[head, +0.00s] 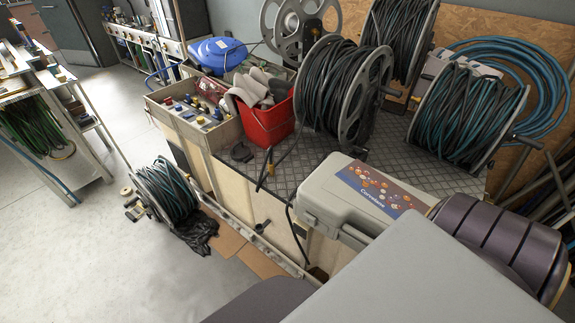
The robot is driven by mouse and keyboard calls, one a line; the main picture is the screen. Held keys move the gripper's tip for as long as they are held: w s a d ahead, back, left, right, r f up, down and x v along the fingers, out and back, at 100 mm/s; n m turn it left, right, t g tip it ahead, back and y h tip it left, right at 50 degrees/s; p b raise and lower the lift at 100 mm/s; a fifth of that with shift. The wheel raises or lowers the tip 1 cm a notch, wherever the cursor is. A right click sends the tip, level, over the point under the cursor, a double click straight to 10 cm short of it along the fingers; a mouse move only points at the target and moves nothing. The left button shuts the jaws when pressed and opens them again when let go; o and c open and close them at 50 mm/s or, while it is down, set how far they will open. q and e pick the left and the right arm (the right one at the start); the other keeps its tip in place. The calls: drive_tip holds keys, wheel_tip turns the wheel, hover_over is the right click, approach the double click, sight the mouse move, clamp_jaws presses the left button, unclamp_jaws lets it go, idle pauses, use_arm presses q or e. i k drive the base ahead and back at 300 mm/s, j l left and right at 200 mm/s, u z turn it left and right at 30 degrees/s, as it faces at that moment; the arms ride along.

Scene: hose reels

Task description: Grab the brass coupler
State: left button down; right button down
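I cannot clearly make out a brass coupler. Several small fittings, some of them yellowish, sit in an open partitioned wooden box (228,132) on the left part of the workbench; they are too small to tell apart. A grey plastic case (322,198) stands shut at the front of the bench, with coloured fittings pictured on its lid label. Its inside is hidden. Neither of my grippers shows; dark ribbed and grey parts, probably mine, cover the lower right.
A red bucket (268,124) with grey cloth or gloves stands beside the wooden box. Hose reels (345,95) crowd the back and right of the bench (400,160). Another reel (168,192) stands on the floor at left. Grey floor (85,240) is clear at lower left.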

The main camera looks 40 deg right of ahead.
sight(271, 168)
drive_tip(key=z, duration=1)
